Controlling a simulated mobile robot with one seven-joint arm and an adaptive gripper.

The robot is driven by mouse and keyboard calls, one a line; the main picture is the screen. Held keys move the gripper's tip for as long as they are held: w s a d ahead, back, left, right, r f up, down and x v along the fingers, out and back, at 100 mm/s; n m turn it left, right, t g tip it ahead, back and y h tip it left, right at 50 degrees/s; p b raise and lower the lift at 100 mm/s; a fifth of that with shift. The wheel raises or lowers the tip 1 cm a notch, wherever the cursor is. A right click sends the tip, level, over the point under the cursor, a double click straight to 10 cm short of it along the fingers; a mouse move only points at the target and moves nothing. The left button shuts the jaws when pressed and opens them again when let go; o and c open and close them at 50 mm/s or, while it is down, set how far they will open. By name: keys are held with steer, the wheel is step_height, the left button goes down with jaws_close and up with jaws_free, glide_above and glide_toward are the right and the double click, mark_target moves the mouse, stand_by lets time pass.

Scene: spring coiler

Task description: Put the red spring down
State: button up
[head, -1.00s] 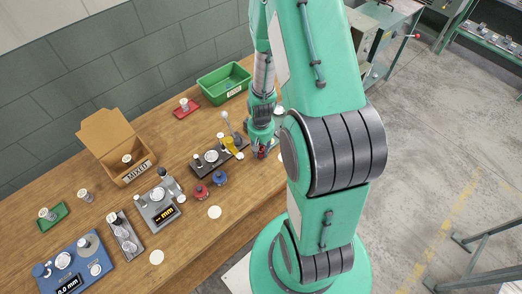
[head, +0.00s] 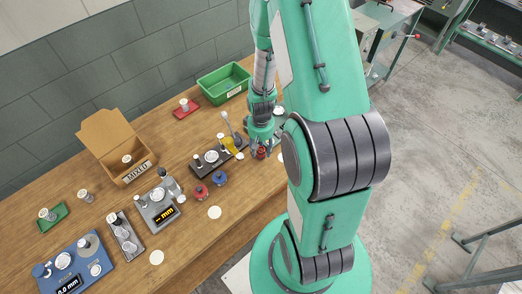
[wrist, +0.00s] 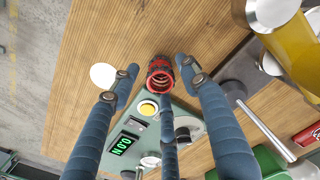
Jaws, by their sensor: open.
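The red spring (wrist: 160,72) stands upright on the wooden bench in the wrist view, its open coil end facing the camera. It is beside the front edge of a green tester with a lit display (wrist: 120,145). My gripper (wrist: 157,80) is open, its blue fingers spread around and above the spring with visible gaps on the left and right. In the head view the spring (head: 261,153) shows as a small red spot just under my gripper (head: 262,142). My arm hides most of the tester there.
A white disc (wrist: 102,76) lies left of the spring. A yellow-handled tool (wrist: 297,50) and a dark coiler base (wrist: 240,70) are close on the right. Bare wood surrounds the spring's far side.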

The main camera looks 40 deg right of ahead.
step_height(320, 180, up, 10)
steer(key=shift+r, duration=0.25)
stand_by(0.3)
steer(key=shift+w+r, duration=0.1)
stand_by(0.5)
step_height(320, 180, up, 11)
steer(key=t, duration=0.1)
glide_above(260, 149)
steer(key=w+a, duration=0.1)
steer(key=a, duration=0.4)
steer(key=s+a+r+n+t, duration=0.1)
steer(key=a+r, duration=0.2)
steer(key=r, duration=0.2)
steer(key=a+r+t, duration=0.1)
steer(key=a+r, duration=0.2)
steer(key=r, duration=0.3)
steer(key=s+a+r+n+t, duration=0.1)
steer(key=s+a+r+t, duration=0.1)
steer(key=s+a+r, duration=0.8)
steer(key=s+r, duration=0.3)
steer(key=r, duration=0.1)
steer(key=shift+a+r+n+t, duration=0.3)
steer(key=shift+a+r, duration=0.05)
steer(key=shift+r, duration=0.05)
